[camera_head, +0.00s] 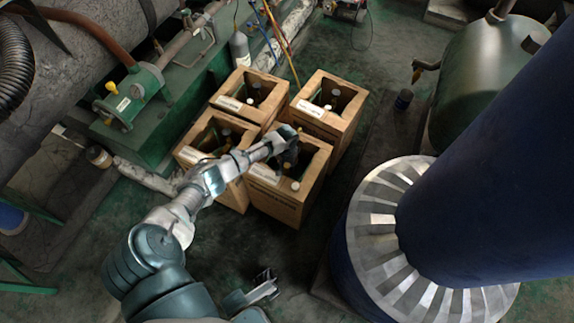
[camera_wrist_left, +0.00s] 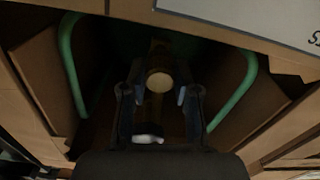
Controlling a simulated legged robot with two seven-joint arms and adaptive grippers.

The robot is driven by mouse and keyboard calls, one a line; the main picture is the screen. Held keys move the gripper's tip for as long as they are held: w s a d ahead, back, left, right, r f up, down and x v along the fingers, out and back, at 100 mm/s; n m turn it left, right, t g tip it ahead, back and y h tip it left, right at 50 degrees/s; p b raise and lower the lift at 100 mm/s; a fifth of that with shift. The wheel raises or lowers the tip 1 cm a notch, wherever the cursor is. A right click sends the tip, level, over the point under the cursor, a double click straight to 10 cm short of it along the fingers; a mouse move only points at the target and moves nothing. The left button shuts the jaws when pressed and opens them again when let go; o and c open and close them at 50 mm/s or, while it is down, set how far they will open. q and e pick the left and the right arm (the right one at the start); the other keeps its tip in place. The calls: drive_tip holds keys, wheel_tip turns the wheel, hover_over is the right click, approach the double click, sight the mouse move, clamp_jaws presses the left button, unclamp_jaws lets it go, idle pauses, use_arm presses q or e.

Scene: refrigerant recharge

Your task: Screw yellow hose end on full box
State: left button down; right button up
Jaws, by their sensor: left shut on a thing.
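Several open cardboard boxes stand together on the floor: back left (camera_head: 240,112), back right (camera_head: 324,124), front left (camera_head: 233,193) and front right (camera_head: 283,208). I cannot read which label says full. My left gripper (camera_head: 287,138) reaches over the front right box. The left wrist view shows its fingers (camera_wrist_left: 160,92) shut around a round, pale tan end (camera_wrist_left: 159,82), inside the box opening. I cannot tell whether this is the yellow hose end or whether it touches a fitting. A yellow hose (camera_head: 286,50) hangs behind the boxes. My right gripper (camera_head: 268,284) is low at the bottom, empty, its fingers apart.
Green handles (camera_wrist_left: 235,95) flank the fingers inside the box. A grey bottle (camera_head: 240,48) stands behind the boxes, beside green machinery (camera_head: 135,95). A large blue column with a grey ribbed base (camera_head: 365,225) stands at the right. Dark floor lies in front of the boxes.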

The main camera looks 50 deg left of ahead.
use_arm(q)
drive_tip(key=m, duration=0.3)
drive_tip(key=shift+m, duration=1.2)
drive_tip(key=c, duration=0.8)
unclamp_jaws()
wheel_tip(320, 180, up, 12)
drive_tip(key=shift+w+f, duration=0.1)
drive_tip(key=shift+f, duration=0.05)
